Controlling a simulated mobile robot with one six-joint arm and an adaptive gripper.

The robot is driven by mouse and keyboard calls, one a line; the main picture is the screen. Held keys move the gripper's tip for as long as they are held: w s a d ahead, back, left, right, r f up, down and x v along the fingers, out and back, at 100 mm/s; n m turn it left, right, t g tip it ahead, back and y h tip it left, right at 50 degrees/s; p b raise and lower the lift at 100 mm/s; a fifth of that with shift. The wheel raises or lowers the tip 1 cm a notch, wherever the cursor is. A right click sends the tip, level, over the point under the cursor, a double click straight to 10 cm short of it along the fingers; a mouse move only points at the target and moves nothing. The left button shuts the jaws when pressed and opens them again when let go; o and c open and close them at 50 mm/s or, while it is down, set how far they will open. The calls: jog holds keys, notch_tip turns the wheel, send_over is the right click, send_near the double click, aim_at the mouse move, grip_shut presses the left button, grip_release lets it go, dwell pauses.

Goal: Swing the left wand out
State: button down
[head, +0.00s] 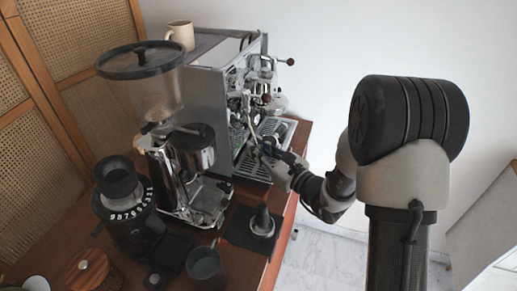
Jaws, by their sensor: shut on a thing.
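The espresso machine (205,105) stands on the wooden cart, its front turned to the right. The left wand (247,122) is a thin metal tube at the near end of the machine's front, above the drip tray (253,166). My gripper (263,144) reaches in from the right and is at the wand's lower part. Its jaws are shut on the wand; the fingertips are small here and partly blend with the dark parts behind them.
A grinder with a clear hopper (155,92) stands close on the near side of the machine. A smaller black grinder (127,205), a tamper (262,222) and a dark cup (204,263) are nearer. A beige mug (181,35) sits on the machine.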

jog(key=shift+s+a, duration=0.1)
jog(key=shift+s, duration=0.05)
dwell(0.4)
jog(key=s+d+r+n+g+h+p, duration=0.2)
jog(key=d+r+g+h+p, duration=0.3)
jog(key=p, duration=0.6)
jog(key=shift+r+n+h+p, duration=0.4)
jog(key=shift+r+n+h, duration=0.1)
jog(key=shift+n+h, duration=0.25)
jog(key=c, duration=1.6)
grip_release()
jog(key=shift+s+a+r, duration=0.1)
jog(key=shift+r, duration=0.05)
jog(key=shift+c, duration=0.2)
